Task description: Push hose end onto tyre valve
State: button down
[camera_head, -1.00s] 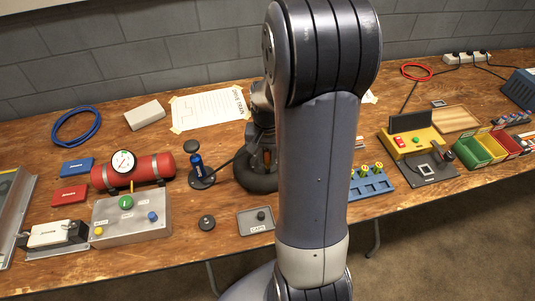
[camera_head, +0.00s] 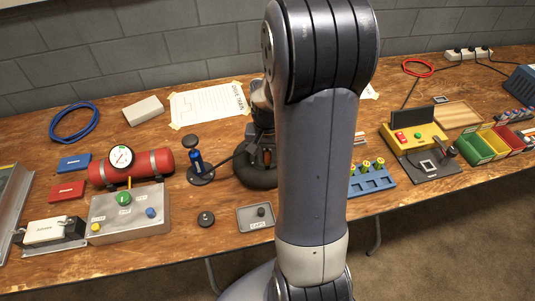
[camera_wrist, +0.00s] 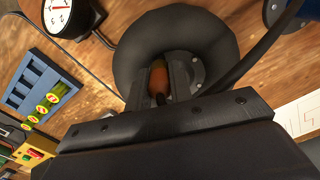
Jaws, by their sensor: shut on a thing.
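The black tyre (camera_head: 256,178) lies flat on the wooden bench, half hidden behind my arm in the head view. In the wrist view the tyre (camera_wrist: 135,60) is below my gripper, with a grey hub plate (camera_wrist: 197,72) inside it. My gripper (camera_wrist: 161,75) is over the tyre's inner side, shut on an orange-brown piece (camera_wrist: 158,79) that appears to be the hose end. A dark hose (camera_wrist: 255,58) curves in from the upper right and passes out of sight behind the gripper. I cannot make out the valve or whether the hose end touches it.
A blue pump (camera_head: 196,161) with a black knob stands left of the tyre. A red tank with a gauge (camera_head: 120,157) and a grey button box (camera_head: 128,212) are further left. A blue rack (camera_head: 371,179) is to the right; a grey tray (camera_head: 256,217) is in front.

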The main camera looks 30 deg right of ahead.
aim_at(267, 151)
jog(key=c, duration=1.2)
grip_release()
notch_tip(267, 151, up, 11)
jog(key=shift+f+p, duration=0.1)
jog(key=shift+p, duration=0.3)
